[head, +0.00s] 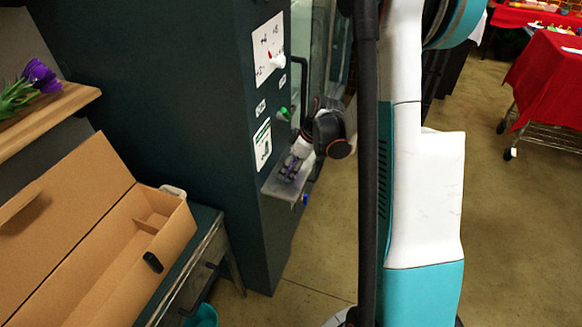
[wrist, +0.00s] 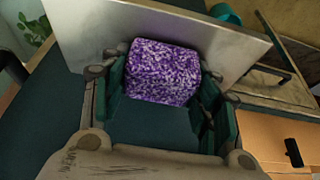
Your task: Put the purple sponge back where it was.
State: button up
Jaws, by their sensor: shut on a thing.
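The purple sponge (wrist: 163,70) is a speckled purple and white block between my gripper's two green-padded fingers in the wrist view. My gripper (wrist: 162,88) is shut on it from both sides. In the head view my gripper (head: 297,162) is at a small grey ledge (head: 279,190) on the side of the dark cabinet, and a little of the sponge's purple shows between the fingers. In the wrist view the ledge (wrist: 215,38) lies right behind the sponge. I cannot tell whether the sponge touches it.
The dark cabinet (head: 175,110) carries white label cards (head: 268,48) and a green knob (head: 284,114). An open cardboard box (head: 165,243) lies on a side table at lower left. Purple tulips (head: 40,76) lie on a wooden shelf (head: 45,120).

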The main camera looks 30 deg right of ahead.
jog(key=shift+f, duration=0.1)
jog(key=o, duration=1.3)
jog(key=p+v, duration=0.3)
jog(key=v, duration=0.9)
jog(key=shift+r, duration=0.2)
